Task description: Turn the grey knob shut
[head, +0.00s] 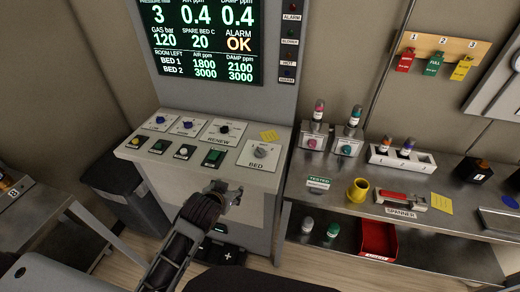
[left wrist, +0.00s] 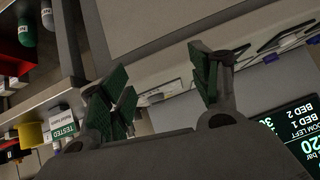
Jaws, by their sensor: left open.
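The grey knob (head: 261,151) sits on the white plate marked BED (head: 251,163), at the right end of the sloped console top. My left gripper (head: 232,192) is in front of the console, below and to the left of this knob, and apart from it in the head view. In the left wrist view its two green-padded fingers (left wrist: 162,88) stand wide apart with nothing gripped. The knob cannot be made out in the left wrist view. My right gripper is not in view.
To the right, a metal bench (head: 455,205) holds a yellow cup (head: 358,190), a spanner tray and bottles.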

